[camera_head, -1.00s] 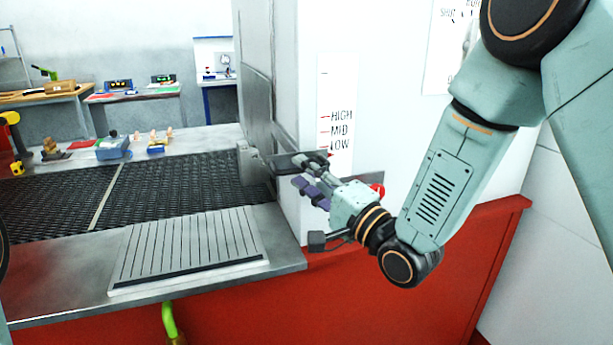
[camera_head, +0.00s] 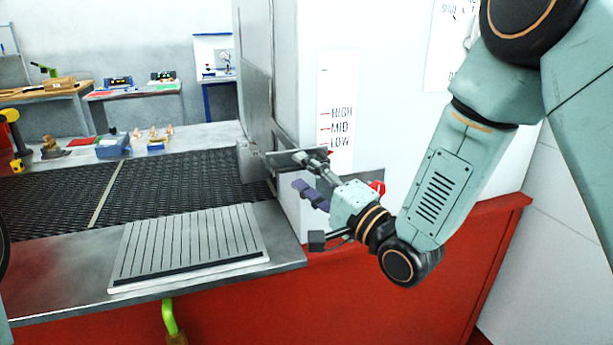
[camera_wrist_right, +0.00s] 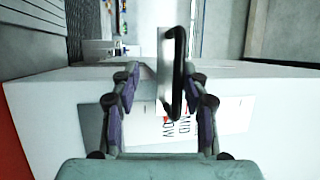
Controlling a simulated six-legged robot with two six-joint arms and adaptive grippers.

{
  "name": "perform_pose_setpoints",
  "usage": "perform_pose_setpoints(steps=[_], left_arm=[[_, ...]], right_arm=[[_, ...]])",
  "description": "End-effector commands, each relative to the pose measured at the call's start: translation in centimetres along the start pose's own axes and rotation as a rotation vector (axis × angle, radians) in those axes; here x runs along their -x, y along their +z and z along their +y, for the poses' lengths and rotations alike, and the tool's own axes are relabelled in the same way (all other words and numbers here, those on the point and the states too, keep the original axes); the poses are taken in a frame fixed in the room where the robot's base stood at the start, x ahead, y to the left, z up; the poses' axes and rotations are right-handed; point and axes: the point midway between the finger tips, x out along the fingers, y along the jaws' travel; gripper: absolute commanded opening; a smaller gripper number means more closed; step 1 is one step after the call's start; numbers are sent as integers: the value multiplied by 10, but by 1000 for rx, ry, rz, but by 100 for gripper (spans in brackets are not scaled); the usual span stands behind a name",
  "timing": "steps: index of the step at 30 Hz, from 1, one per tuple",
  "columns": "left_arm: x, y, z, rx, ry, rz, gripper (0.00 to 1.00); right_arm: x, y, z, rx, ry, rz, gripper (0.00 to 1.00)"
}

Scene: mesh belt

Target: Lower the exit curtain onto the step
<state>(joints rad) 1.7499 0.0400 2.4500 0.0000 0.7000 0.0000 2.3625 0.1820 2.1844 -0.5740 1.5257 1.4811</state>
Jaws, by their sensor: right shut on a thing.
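My right gripper (camera_head: 315,172) is shut on the dark handle bar (camera_head: 296,157) that sticks out beside the white housing. In the right wrist view the black handle loop (camera_wrist_right: 178,75) stands between the two finger pads. The grey curtain panel (camera_head: 257,105) hangs upright on the housing's left side, above the belt's right end; its lower edge is partly hidden. A scale (camera_head: 337,112) marked HIGH, MID and LOW is on the housing; a small red pointer (camera_head: 331,152) shows by LOW, partly hidden by the gripper. My left gripper is out of view.
The dark mesh belt (camera_head: 185,180) runs left of the housing. A ridged grey plate (camera_head: 190,243) lies on the steel ledge in front. A blue bin (camera_head: 112,147) and small items stand behind the belt. A red knob (camera_head: 378,188) is close by my right wrist.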

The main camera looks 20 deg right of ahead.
Motion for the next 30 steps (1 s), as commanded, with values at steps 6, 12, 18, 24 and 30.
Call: perform_pose_setpoints(steps=[6, 12, 18, 24, 30], left_arm=[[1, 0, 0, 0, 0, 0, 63], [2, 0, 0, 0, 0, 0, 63], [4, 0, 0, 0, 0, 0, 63], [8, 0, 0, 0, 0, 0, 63], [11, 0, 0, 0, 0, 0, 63]], right_arm=[[9, 0, 5, -5, 16, 2, 34], [22, 0, 6, -7, 17, 2, 34], [33, 1, 5, -7, 15, 1, 34], [44, 0, 3, -6, 11, 2, 34], [56, 0, 1, -4, 6, 2, 34]])
